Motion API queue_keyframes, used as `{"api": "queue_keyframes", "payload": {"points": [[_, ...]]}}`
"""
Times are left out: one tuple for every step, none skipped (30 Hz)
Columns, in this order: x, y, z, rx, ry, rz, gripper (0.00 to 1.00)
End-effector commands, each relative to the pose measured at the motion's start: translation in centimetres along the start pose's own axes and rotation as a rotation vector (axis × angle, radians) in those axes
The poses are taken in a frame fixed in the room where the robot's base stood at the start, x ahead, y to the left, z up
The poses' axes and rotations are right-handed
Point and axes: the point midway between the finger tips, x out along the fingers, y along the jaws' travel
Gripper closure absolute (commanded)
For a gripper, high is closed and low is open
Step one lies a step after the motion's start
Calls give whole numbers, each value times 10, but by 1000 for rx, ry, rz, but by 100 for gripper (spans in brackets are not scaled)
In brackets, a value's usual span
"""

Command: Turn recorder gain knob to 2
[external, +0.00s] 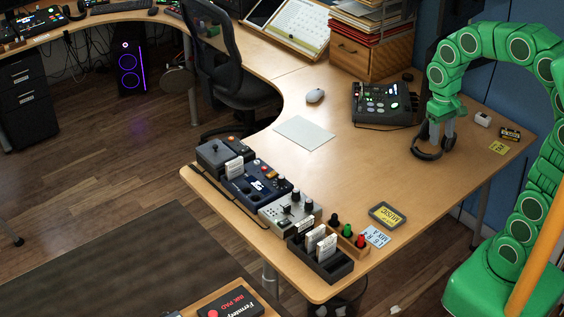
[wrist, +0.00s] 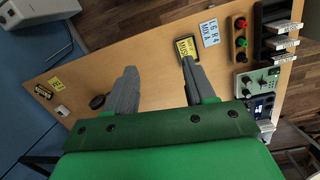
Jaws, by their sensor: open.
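My gripper (external: 437,138) is open and empty, its grey fingers pointing down over the right side of the desk. In the wrist view the gripper (wrist: 158,66) has its fingers well apart with bare desk between them. A dark device with knobs and lit buttons (external: 385,104) stands just left of my gripper. A light grey box with black knobs (external: 290,213) and a navy unit (external: 258,186) stand at the front left edge; the grey box also shows in the wrist view (wrist: 259,82). I cannot tell which is the recorder, and no gain marks are readable.
A yellow-labelled case (external: 387,215) and a card rack (external: 320,258) are near the front edge. The desk middle (external: 370,165) is clear.

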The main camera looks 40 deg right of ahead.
Motion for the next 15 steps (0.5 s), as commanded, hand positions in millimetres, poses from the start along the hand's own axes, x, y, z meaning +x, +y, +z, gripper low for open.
{"api": "queue_keyframes", "payload": {"points": [[0,-3,-12,7,-1,4,46],[-1,-4,-19,11,1,6,46],[-2,-7,-29,18,5,8,46],[-4,-8,-36,23,8,9,46],[-4,-10,-44,28,10,11,46],[-4,-13,-53,33,11,14,46],[-4,-15,-60,37,13,16,46],[-5,-17,-66,42,15,17,46],[-5,-20,-76,48,20,19,46],[-6,-22,-84,52,22,20,46],[-5,-24,-91,55,23,22,46],[-5,-28,-99,60,26,24,46],[-5,-30,-106,63,28,25,46],[-4,-33,-113,67,30,26,46],[-4,-36,-122,71,34,27,46]]}}
